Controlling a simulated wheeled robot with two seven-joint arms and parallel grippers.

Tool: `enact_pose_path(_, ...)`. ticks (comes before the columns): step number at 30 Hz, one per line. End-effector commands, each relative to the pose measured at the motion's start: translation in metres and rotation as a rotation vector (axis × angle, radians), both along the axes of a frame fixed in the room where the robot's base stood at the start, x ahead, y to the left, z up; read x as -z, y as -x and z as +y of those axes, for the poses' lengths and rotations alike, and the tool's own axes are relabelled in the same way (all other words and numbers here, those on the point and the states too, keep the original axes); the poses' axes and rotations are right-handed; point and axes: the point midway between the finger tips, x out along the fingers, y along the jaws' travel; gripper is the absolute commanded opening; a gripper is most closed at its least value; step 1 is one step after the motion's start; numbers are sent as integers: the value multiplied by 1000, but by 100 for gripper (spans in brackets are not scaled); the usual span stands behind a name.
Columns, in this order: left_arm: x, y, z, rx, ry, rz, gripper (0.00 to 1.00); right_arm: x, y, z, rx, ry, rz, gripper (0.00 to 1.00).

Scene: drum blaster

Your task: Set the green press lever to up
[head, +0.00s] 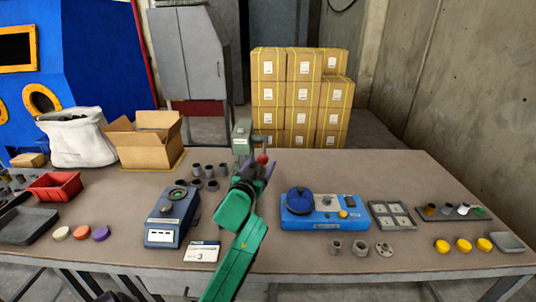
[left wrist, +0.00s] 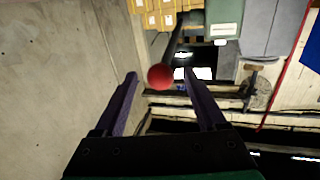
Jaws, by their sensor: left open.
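The green press (head: 241,138) stands at the back middle of the table; part of its grey-green body (left wrist: 223,20) also shows at the top of the left wrist view. Its lever ends in a red ball knob (head: 262,158). In the left wrist view the red knob (left wrist: 161,76) lies between the fingertips, nearer the left finger, with a clear gap visible on each side. My left gripper (head: 256,166) is open, its purple fingers around the knob and not closed on it. The gripper hides the lower press and much of the lever. My right gripper is not in view.
Several small dark cups (head: 196,170) stand left of the press. A blue-grey device (head: 165,230) and a card (head: 202,251) lie left of my arm. A blue machine (head: 325,212) stands to the right. An open cardboard box (head: 147,143) is back left. The back right tabletop is clear.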

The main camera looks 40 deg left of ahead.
Motion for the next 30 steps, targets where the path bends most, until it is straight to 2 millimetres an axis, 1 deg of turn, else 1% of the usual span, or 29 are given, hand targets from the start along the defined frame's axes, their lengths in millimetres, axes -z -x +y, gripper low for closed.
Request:
enact_pose_path(1,-3,-13,5,0,-2,-2,73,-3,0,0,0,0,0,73)
enact_pose_path(3,-3,-28,12,-1,-1,-3,73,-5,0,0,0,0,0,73)
enact_pose_path(7,-1,-48,19,0,0,-1,73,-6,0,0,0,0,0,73)
enact_pose_path(11,0,-55,22,1,0,0,73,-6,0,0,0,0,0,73)
enact_pose_path(17,0,-55,22,1,0,0,73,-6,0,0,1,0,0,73)
enact_pose_path(18,0,-55,22,1,0,0,58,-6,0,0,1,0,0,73)
enact_pose_path(20,0,-55,22,1,0,0,35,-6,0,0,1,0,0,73)
enact_pose_path(21,0,-55,21,1,0,0,20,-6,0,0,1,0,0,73)
enact_pose_path(22,0,-55,21,2,0,0,8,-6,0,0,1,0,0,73)
enact_pose_path(23,0,-55,21,2,0,0,0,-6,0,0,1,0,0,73)
enact_pose_path(30,-1,-56,20,4,4,1,0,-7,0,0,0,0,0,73)
